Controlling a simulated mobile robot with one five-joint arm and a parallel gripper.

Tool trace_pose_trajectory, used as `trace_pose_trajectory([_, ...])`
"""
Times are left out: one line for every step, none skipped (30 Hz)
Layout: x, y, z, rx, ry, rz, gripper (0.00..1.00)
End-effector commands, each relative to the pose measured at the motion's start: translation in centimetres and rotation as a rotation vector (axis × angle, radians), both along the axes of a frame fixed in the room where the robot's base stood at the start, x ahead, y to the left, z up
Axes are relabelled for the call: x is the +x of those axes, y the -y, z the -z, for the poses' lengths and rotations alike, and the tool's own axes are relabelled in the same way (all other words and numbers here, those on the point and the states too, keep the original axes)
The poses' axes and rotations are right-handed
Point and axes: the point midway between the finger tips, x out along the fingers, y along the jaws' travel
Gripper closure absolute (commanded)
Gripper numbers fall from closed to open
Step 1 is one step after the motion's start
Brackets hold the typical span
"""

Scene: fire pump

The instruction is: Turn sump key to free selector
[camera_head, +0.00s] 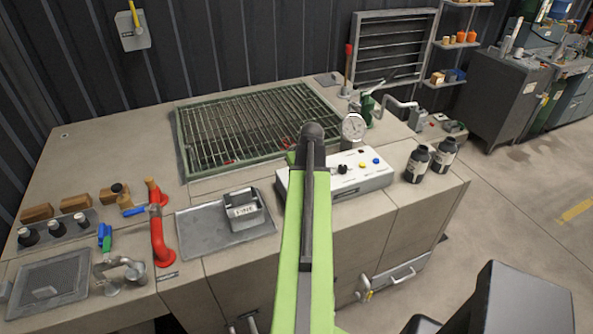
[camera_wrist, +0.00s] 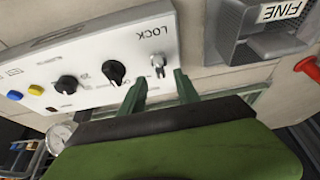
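The white control panel (camera_wrist: 85,65) fills the upper left of the wrist view and looks upside down there. A small metal sump key (camera_wrist: 158,62) sits beside the word LOCK. The black selector knob (camera_wrist: 114,71) is to its left. My gripper (camera_wrist: 161,78) is open, its two dark green fingers apart, with the key just past the tips and roughly between them. I cannot tell whether the fingers touch the panel. In the head view the panel (camera_head: 375,178) stands on the bench edge; my arm hides its left part, the key and the gripper.
Another dark knob (camera_wrist: 67,85), a yellow button (camera_wrist: 36,90) and a blue button (camera_wrist: 14,95) are on the panel. A gauge (camera_head: 353,127) stands behind it, dark bottles (camera_head: 418,163) to its right. A bin marked FINE (camera_head: 246,210) sits left of my arm.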

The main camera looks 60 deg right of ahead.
Motion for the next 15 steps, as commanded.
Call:
trace_pose_trajectory([-0.5, -0.4, -2.4, 0.000, 0.000, 0.001, 0.62])
trace_pose_trajectory([-0.7, -0.6, -3.2, 0.000, 0.000, 0.001, 0.62])
trace_pose_trajectory([-1.0, -0.8, -4.1, 0.000, 0.000, 0.001, 0.62])
trace_pose_trajectory([-1.3, -1.0, -4.8, 0.000, 0.000, 0.001, 0.62])
trace_pose_trajectory([-1.5, -1.1, -5.5, 0.000, 0.000, 0.001, 0.62])
trace_pose_trajectory([-1.8, -1.4, -6.4, 0.000, 0.001, 0.002, 0.62])
trace_pose_trajectory([-2.0, -1.5, -7.1, 0.000, 0.001, 0.002, 0.62])
trace_pose_trajectory([-2.2, -1.7, -7.8, 0.000, 0.001, 0.002, 0.62])
trace_pose_trajectory([-2.5, -1.9, -8.7, 0.000, 0.001, 0.001, 0.62])
trace_pose_trajectory([-2.7, -2.1, -9.3, 0.000, 0.002, 0.001, 0.62])
trace_pose_trajectory([-2.9, -2.3, -9.9, 0.000, 0.002, 0.001, 0.62])
trace_pose_trajectory([-3.2, -2.4, -10.6, 0.000, 0.002, 0.001, 0.62])
trace_pose_trajectory([-3.4, -2.5, -11.0, 0.000, 0.002, 0.001, 0.62])
trace_pose_trajectory([-3.5, -2.6, -11.3, 0.000, 0.002, 0.001, 0.62])
trace_pose_trajectory([-3.7, -2.7, -11.6, 0.000, 0.002, 0.001, 0.62])
